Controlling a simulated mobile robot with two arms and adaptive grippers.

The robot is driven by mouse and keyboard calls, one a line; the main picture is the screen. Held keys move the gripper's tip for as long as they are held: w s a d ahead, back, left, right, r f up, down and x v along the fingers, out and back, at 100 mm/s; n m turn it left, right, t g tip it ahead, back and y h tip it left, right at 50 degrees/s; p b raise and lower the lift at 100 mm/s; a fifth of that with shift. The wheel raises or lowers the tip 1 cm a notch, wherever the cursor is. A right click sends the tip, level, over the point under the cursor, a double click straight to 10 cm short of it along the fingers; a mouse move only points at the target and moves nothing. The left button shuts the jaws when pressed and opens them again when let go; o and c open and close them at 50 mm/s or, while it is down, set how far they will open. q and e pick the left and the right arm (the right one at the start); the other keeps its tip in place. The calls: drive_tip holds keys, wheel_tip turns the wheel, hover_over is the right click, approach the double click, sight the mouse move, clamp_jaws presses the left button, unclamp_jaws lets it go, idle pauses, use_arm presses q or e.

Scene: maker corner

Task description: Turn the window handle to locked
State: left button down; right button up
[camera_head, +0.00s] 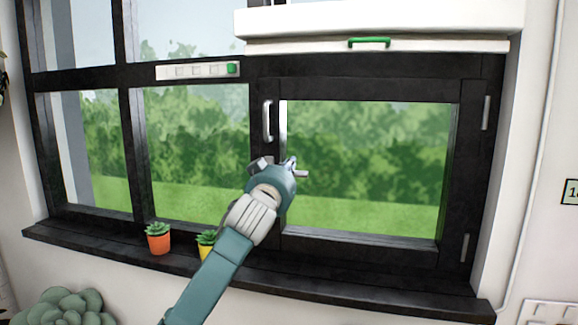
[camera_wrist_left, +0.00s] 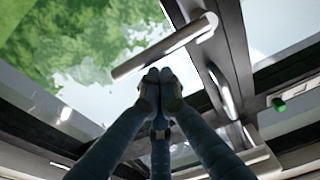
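The window handle (camera_head: 301,174) is a grey metal lever on the left edge of the right-hand sash (camera_head: 360,242). Its free end points right, roughly level, over the glass. My left gripper hides most of it in the head view. In the left wrist view the whole lever (camera_wrist_left: 165,50) shows, running from its pivot on the dark frame out over the pane. My left gripper (camera_head: 290,163) is close to the lever, fingers together with nothing seen between them. In the left wrist view its fingertips (camera_wrist_left: 158,76) are just on the upper side of the lever; I cannot tell whether they touch it. My right gripper is out of view.
A fixed vertical pull grip (camera_head: 268,121) sits just above the handle. A vent strip (camera_head: 190,72) with a green slider is higher left. A blind box (camera_head: 400,45) with a green grip hangs above. Two potted plants, one orange (camera_head: 158,244) and one yellow (camera_head: 206,251), stand on the sill near my arm.

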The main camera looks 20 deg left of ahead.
use_arm(q)
drive_tip(key=shift+d+f+m, duration=0.15)
drive_tip(key=shift+f+m, duration=0.35)
drive_tip(key=shift+m, duration=0.3)
drive_tip(key=a+f+m+h+p, duration=0.2)
drive_tip(key=a+f+m+p, duration=0.3)
drive_tip(key=f+m, duration=0.4)
drive_tip(key=shift+s+f+m+g, duration=0.2)
drive_tip(key=shift+m+g, duration=0.1)
drive_tip(key=shift+m, duration=0.5)
drive_tip(key=shift+a, duration=0.15)
idle(0.4)
idle(0.4)
